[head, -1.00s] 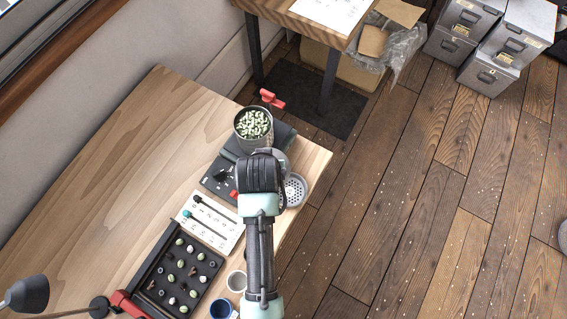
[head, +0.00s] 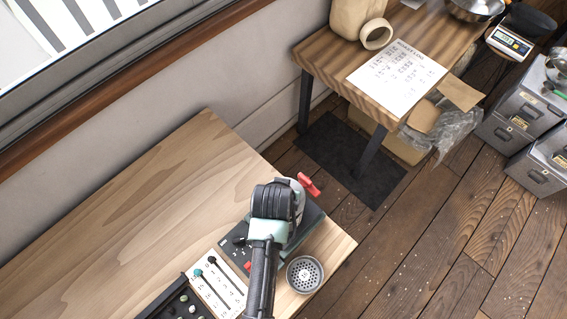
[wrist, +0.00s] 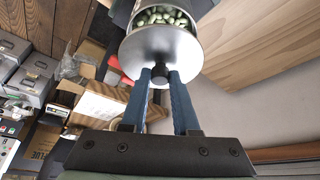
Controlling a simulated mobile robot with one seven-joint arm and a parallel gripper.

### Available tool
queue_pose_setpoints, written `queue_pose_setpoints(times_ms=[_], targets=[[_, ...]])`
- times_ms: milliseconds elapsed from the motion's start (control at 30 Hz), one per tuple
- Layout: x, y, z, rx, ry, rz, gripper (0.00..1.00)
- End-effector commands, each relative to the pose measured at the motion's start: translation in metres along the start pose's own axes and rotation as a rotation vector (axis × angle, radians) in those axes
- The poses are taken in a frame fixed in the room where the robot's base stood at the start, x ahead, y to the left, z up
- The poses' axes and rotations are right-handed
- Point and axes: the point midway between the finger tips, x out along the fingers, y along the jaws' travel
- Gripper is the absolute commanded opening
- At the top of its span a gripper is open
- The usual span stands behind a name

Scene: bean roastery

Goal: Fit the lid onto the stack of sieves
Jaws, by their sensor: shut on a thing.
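In the wrist view the lid (wrist: 180,48) is a shiny metal disc with a black knob (wrist: 160,73). My gripper (wrist: 160,76) is shut on that knob. Beyond the lid is a metal cylinder (wrist: 187,14) full of green beans (wrist: 158,17), apparently the stack of sieves. The lid overlaps part of its open top in this view, and beans still show past the lid's edge. I cannot tell whether the lid touches the rim. In the head view my arm and wrist hide most of the stack, the lid and the fingertips.
A dark device (head: 307,217) with a red handle (head: 309,184) sits near the bench's far corner. A perforated round cup (head: 305,274) stands to its right. A white board with sliders (head: 215,285) and a black tray (head: 180,303) lie nearer. The bench's left side (head: 130,220) is clear.

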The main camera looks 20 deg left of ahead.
Motion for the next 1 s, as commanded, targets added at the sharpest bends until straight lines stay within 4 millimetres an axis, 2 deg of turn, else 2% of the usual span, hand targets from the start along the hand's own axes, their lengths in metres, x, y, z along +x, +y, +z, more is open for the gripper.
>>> queue_pose_setpoints(times_ms=[33, 100, 300, 1000], targets=[[0.01, 0.0, 0.004, 0.0, 0.001, 0.0, 0.0], [0.017, 0.0, 0.007, 0.0, 0.001, 0.0, 0.0], [0.032, 0.0, 0.014, 0.0, 0.001, 0.0, 0.0], [0.034, 0.0, 0.015, 0.0, 0.001, 0.0, 0.0]])
